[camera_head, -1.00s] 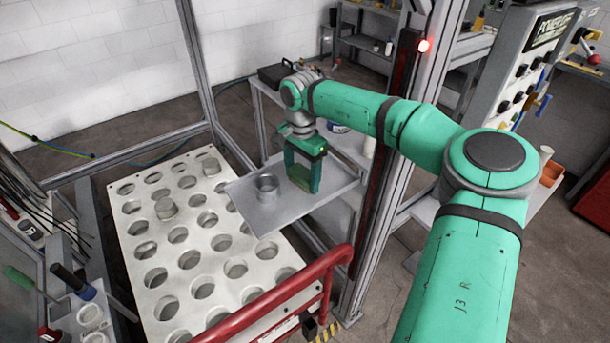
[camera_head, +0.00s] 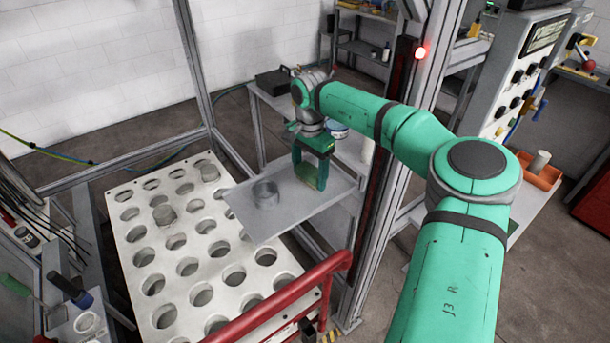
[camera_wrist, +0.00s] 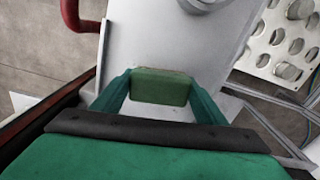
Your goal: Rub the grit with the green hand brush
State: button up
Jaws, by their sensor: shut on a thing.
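The green hand brush shows as a green block (camera_wrist: 160,88) between the fingers in the wrist view, and as a dull green shape (camera_head: 311,174) in the head view. My gripper (camera_head: 310,168) points down and is shut on it, over the right part of a grey metal plate (camera_head: 262,226). The plate also shows in the wrist view (camera_wrist: 165,42). I cannot tell whether the brush touches the plate. The brush's underside is hidden. I cannot make out any grit on the plate.
A grey metal ring (camera_head: 265,194) stands on the plate, left of my gripper. A white board with rows of round holes (camera_head: 213,250) lies to the left. A red rail (camera_head: 290,292) runs in front, and a metal frame post (camera_head: 372,215) stands to the right.

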aim_at(291, 181)
jog(key=shift+w+d+f, duration=0.1)
jog(key=shift+w+d, duration=0.4)
jog(key=shift+d, duration=0.2)
jog(key=shift+w+d+f, duration=0.1)
jog(key=shift+w+d, duration=0.35)
jog(key=shift+d, duration=0.2)
